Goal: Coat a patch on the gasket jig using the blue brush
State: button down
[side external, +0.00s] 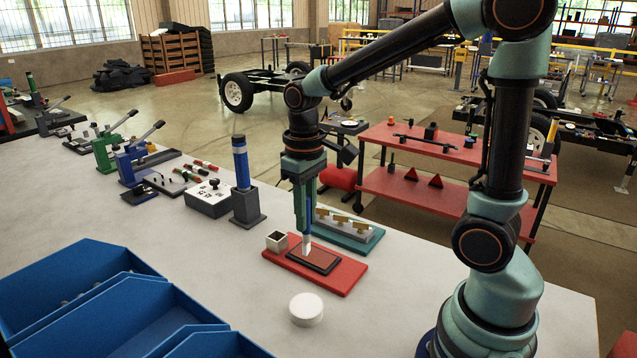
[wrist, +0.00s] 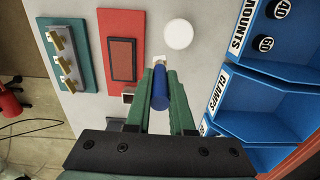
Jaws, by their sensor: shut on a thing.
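The gasket jig is a red plate (side external: 340,281) on the bench, with a dark-framed brownish-red patch (side external: 315,257) on it. In the wrist view the red plate (wrist: 122,18) and its patch (wrist: 122,60) lie left of the brush. My gripper (side external: 304,222) points down and is shut on the blue brush (wrist: 160,88). The brush's pale tip (side external: 306,245) points down and overlaps the patch in the side view. In the wrist view the pale tip (wrist: 159,61) shows right of the plate. I cannot tell whether it touches anything.
A small open square cup (side external: 277,241) stands at the plate's left corner. A white round disc (side external: 306,309) lies in front. A teal fixture with brass pieces (side external: 345,232) is behind. A blue-topped post (side external: 241,165) and blue bins (side external: 95,300) stand left.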

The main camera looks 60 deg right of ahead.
jog(key=d+f, duration=0.2)
jog(key=d, duration=0.7)
jog(key=shift+m, duration=0.3)
jog(key=shift+w+d+f, duration=0.1)
jog(key=shift+w+f, duration=0.05)
jog(key=shift+f, duration=1.1)
jog(key=shift+w+f, duration=0.2)
jog(key=shift+f, duration=1)
jog(key=shift+w+d+f, duration=0.1)
jog(key=shift+w+f, duration=0.05)
jog(key=shift+f, duration=1.1)
jog(key=shift+w, duration=4.85)
jog(key=shift+s, duration=5.45)
notch_tip(320, 180, up, 8)
jog(key=shift+f, duration=0.25)
